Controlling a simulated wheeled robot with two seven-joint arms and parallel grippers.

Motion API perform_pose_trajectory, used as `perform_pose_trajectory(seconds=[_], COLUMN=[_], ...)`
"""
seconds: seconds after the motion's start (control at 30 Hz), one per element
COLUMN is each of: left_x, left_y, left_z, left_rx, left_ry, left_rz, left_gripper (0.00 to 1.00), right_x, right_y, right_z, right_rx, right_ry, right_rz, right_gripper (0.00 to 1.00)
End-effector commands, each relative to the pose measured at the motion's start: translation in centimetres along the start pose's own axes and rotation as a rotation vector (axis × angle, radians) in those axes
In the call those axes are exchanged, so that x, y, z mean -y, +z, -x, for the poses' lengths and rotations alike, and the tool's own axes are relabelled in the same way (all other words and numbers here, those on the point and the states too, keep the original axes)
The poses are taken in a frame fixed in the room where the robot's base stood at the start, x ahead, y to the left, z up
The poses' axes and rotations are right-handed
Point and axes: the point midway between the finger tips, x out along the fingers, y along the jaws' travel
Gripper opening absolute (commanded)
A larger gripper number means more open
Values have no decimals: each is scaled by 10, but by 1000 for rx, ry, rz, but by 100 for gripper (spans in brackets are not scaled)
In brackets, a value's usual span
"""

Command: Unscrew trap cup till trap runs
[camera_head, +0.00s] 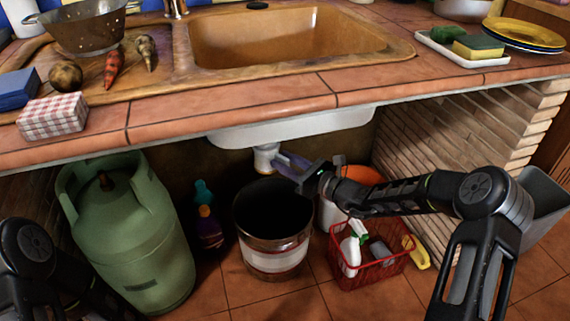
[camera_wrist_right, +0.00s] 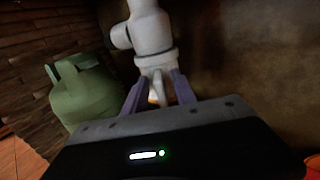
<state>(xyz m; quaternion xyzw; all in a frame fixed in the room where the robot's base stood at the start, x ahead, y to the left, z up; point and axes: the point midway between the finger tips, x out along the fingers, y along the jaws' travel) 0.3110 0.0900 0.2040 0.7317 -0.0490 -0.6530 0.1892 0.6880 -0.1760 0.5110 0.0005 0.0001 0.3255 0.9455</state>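The white trap (camera_head: 266,160) hangs under the sink basin. In the right wrist view the trap cup (camera_wrist_right: 156,61) shows at the lower end of the white pipe. My right gripper (camera_head: 284,160) reaches in from the right at the trap. In the wrist view its two purple fingers (camera_wrist_right: 158,90) stand apart, one on each side of the cup's lower part. A small yellowish bit shows between them; whether they press on the cup I cannot tell. A dark open bucket (camera_head: 272,215) with a pale band stands below the trap. My left gripper is out of view.
A green gas cylinder (camera_head: 127,230) stands left of the bucket, with dark bottles (camera_head: 207,225) between. A red basket (camera_head: 370,262) with spray bottles and an orange-topped bucket (camera_head: 362,176) stand to the right. The counter edge (camera_head: 230,110) and white basin underside (camera_head: 300,127) lie above.

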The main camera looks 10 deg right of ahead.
Motion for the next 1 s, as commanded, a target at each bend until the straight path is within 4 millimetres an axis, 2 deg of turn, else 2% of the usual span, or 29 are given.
perform_pose_trajectory(seconds=[0.17,0.57,1.0], left_x=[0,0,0], left_y=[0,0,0], left_z=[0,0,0], left_rx=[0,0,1], left_ry=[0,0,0], left_rz=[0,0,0], left_gripper=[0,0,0], right_x=[0,0,0], right_y=[0,0,0], right_z=[0,0,0], right_rx=[0,0,-1], right_ry=[0,0,1], right_rz=[0,0,0], right_gripper=[32,0,0])
